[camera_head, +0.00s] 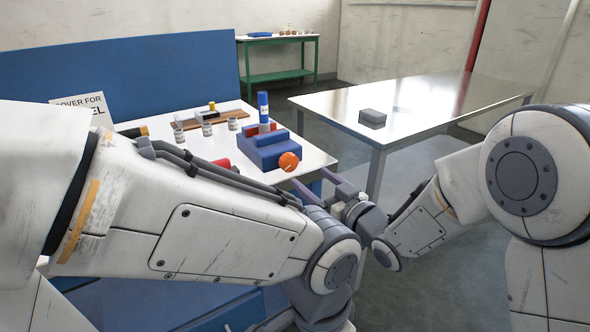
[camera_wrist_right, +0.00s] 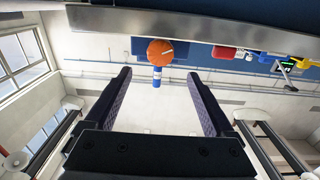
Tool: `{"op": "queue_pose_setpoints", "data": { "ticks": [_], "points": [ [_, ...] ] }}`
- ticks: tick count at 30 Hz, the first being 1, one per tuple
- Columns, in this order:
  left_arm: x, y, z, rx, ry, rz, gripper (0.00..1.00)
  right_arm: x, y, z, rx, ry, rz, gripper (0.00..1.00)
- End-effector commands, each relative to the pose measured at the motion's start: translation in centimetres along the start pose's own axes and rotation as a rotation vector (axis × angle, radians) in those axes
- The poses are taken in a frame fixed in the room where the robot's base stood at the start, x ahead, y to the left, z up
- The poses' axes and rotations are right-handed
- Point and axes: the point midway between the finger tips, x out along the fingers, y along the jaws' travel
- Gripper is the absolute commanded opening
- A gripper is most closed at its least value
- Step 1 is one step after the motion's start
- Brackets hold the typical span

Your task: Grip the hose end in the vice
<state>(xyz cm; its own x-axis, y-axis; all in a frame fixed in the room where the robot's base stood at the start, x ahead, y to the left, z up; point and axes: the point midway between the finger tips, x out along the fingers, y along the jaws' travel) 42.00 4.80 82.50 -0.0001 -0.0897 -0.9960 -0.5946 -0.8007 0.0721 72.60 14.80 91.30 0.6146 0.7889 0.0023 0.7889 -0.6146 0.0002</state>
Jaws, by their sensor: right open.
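The blue vice (camera_head: 272,152) stands on the white table, with an orange round knob (camera_head: 289,161) at its front. A blue cylinder with a white band (camera_head: 263,103), which looks like the hose end, stands upright at the vice jaws; I cannot tell whether they clamp it. My right gripper (camera_head: 314,182) is open and empty, in front of and apart from the knob. In the right wrist view, upside down, the knob (camera_wrist_right: 160,52) and the cylinder (camera_wrist_right: 157,78) appear ahead, between the open fingers (camera_wrist_right: 159,76). My left gripper is out of view; its arm crosses the foreground.
Several small jars (camera_head: 207,130) and a wooden board (camera_head: 215,118) lie left of the vice on the white table (camera_head: 312,155). A sign (camera_head: 83,104) stands at the left. A metal table (camera_head: 440,95) with a grey box (camera_head: 372,118) is at right; a green bench (camera_head: 275,76) is behind.

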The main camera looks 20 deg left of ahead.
Motion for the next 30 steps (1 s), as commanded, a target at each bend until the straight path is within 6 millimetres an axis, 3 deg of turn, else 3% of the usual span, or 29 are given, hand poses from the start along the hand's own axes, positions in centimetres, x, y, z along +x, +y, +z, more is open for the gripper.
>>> {"op": "queue_pose_setpoints", "data": {
  "ticks": [6,12,25,26,30],
  "points": [
    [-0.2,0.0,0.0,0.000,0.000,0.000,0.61,4.3,-0.1,0.0,0.000,0.000,-0.002,0.89],
    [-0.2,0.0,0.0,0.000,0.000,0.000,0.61,7.2,-0.1,0.0,0.000,-0.002,-0.001,0.89],
    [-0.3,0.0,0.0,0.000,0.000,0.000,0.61,8.3,-0.1,0.0,0.000,-0.002,0.001,0.89],
    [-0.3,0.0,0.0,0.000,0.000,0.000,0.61,8.3,-0.1,0.0,0.000,-0.002,0.001,0.81],
    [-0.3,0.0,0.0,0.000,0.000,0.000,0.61,8.3,0.0,0.0,0.000,-0.002,0.001,0.27]
  ]
}}
